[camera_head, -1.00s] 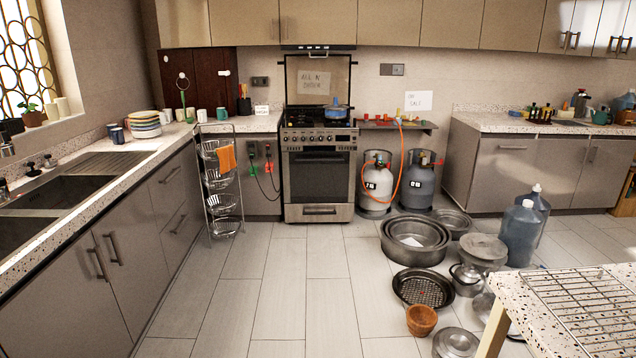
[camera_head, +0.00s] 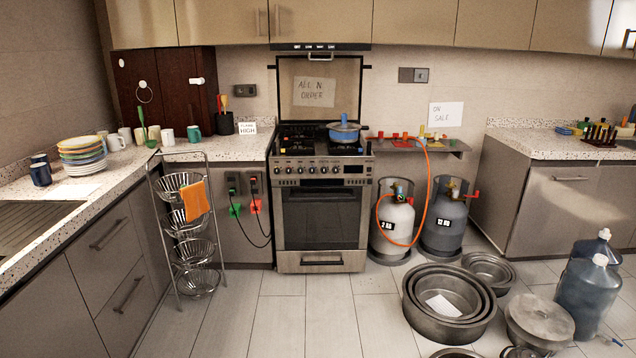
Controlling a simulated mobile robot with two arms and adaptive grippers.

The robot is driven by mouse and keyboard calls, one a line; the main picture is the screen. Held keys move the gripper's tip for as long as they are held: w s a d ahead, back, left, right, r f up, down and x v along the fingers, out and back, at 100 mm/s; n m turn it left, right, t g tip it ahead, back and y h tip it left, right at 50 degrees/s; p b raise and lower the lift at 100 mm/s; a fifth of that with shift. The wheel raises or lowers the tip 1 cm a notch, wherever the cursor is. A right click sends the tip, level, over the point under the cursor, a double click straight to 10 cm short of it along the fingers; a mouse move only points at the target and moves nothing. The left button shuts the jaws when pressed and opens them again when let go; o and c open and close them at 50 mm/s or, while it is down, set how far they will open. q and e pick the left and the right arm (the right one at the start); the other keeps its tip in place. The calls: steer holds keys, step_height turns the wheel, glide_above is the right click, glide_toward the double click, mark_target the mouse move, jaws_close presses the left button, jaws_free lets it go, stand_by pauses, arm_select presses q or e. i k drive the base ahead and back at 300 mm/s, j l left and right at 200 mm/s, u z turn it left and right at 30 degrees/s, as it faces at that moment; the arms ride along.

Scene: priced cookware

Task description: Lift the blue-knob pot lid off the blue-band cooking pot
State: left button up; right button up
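The blue-band cooking pot (camera_head: 344,136) stands on the right side of the stove top (camera_head: 300,139), at the back centre of the view. Its lid (camera_head: 344,126) sits on top, and a blue knob (camera_head: 344,117) shows at the lid's centre. The pot is small at this distance, so the fit of the lid on the rim is hard to make out. Neither of my grippers is in view.
A wire basket rack (camera_head: 188,235) stands left of the oven (camera_head: 322,222). Two gas cylinders (camera_head: 394,222) stand right of it, under a shelf. Large metal pans (camera_head: 450,300) and blue water bottles (camera_head: 588,292) crowd the right floor. The floor before the oven is clear.

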mark_target(344, 125)
steer(key=i+u, duration=0.1)
steer(key=i, duration=0.6)
steer(key=i+l+u, duration=0.1)
steer(key=i, duration=0.6)
steer(key=i+l+u, duration=0.1)
steer(key=i+l, duration=0.15)
steer(key=i, duration=0.45)
